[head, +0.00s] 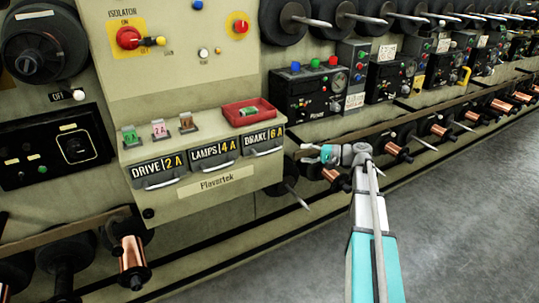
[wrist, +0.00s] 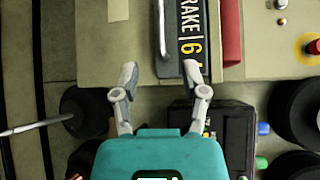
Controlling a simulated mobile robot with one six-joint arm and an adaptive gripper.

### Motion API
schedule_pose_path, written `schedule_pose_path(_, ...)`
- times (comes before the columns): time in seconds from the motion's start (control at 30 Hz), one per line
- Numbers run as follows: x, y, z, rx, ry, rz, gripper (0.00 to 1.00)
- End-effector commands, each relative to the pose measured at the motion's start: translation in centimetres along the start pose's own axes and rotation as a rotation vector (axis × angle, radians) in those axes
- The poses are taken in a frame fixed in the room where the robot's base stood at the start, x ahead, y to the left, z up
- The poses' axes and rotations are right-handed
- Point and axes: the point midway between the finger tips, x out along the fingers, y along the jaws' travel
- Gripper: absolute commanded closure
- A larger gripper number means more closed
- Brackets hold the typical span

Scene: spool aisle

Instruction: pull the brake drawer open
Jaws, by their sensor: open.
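The brake drawer (head: 263,141) is the rightmost of three labelled drawers, marked BRAKE 6 A, with a grey handle below its label. Its front looks in line with the others, so it appears closed. In the wrist view its handle (wrist: 162,30) and black label (wrist: 190,42) show at top centre. My gripper (head: 300,152) is just right of the brake drawer in the head view. In the wrist view my gripper (wrist: 160,74) is open, its two fingertips spread on either side of the line of the handle's lower end. Nothing is between the fingers.
The lamps drawer (head: 215,154) and drive drawer (head: 159,172) lie to the left. A red tray (head: 233,122) with a green fuse stands on the ledge above, beside several upright fuses. A black control box (head: 308,97) and spools line the right. The grey floor is clear.

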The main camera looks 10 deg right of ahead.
Motion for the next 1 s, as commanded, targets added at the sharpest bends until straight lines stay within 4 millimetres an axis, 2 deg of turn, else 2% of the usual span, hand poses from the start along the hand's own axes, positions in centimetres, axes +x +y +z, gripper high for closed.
schedule_pose_path(0.27, 0.3, 0.0, 0.0, 0.000, 0.000, 0.002, 0.43)
schedule_pose_path(0.47, 1.7, 0.1, 0.0, 0.000, -0.002, 0.002, 0.43)
schedule_pose_path(1.0, 9.2, 0.2, -0.1, 0.000, 0.000, 0.002, 0.43)
